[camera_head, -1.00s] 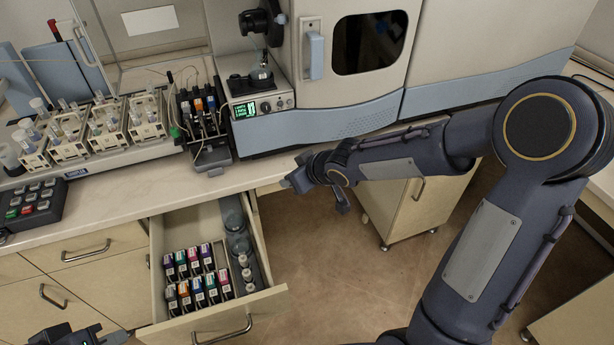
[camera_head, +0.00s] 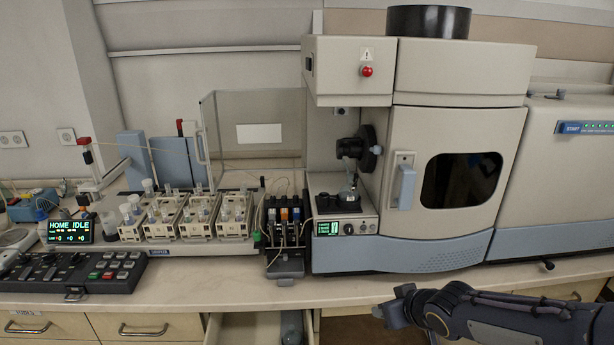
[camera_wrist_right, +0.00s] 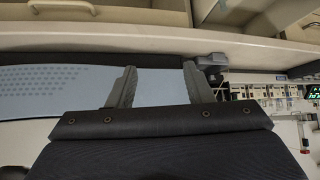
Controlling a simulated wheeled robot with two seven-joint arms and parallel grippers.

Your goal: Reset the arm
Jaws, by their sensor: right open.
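My right arm (camera_head: 495,312) comes in from the lower right in the head view. Its gripper (camera_head: 392,307) is in front of the counter's front edge, below the spectrometer (camera_head: 420,150). In the right wrist view the two grey fingers of this gripper (camera_wrist_right: 158,84) stand apart with nothing between them. The blue-grey lower panel of the spectrometer (camera_wrist_right: 50,88) shows beyond the fingers. My left gripper is not in view.
An opened drawer (camera_head: 245,328) shows at the bottom of the head view, left of my right gripper. On the counter (camera_head: 200,290) stand a rack of sample holders (camera_head: 180,228), a pump unit (camera_head: 285,235), a keypad (camera_head: 75,272) and a lit display (camera_head: 70,231).

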